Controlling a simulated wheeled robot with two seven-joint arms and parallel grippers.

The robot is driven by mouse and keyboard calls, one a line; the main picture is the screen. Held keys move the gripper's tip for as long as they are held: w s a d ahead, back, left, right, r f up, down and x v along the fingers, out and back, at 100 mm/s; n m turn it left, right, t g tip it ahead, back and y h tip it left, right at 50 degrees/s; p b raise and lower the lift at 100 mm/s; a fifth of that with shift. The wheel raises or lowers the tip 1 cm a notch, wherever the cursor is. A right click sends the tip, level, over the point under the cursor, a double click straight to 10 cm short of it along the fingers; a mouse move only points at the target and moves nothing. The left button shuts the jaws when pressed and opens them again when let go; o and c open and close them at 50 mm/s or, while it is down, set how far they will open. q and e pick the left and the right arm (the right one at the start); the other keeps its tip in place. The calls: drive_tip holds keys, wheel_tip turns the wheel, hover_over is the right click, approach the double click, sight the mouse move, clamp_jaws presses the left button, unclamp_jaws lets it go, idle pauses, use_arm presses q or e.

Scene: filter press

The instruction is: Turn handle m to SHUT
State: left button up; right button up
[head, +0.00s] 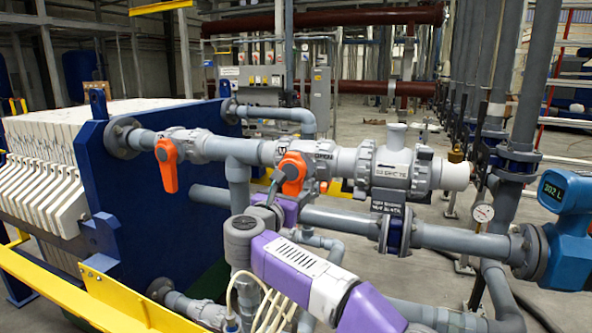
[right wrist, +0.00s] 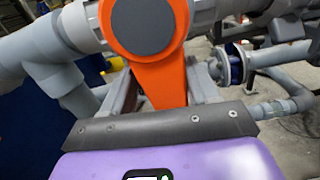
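Two orange valve handles hang on the grey pipe in the head view, the left one (head: 167,165) and the middle one (head: 292,173). Both point mostly downward. My right gripper (head: 277,203), on a purple and white arm, is at the lower end of the middle handle. In the right wrist view that handle (right wrist: 160,72) fills the top centre, and its tapered end lies between my gripper's (right wrist: 165,90) two spread fingers. My left gripper is not in view.
A white-plated filter press (head: 45,190) with a blue end plate (head: 150,215) stands at left. A yellow rail (head: 100,300) crosses the lower left.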

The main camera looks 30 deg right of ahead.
drive_tip(key=shift+o, duration=1.2)
drive_tip(key=shift+w+a, duration=0.1)
drive_tip(key=shift+a, duration=0.1)
drive_tip(key=shift+d, duration=0.15)
drive_tip(key=v, duration=0.7)
drive_tip(key=shift+f, duration=0.1)
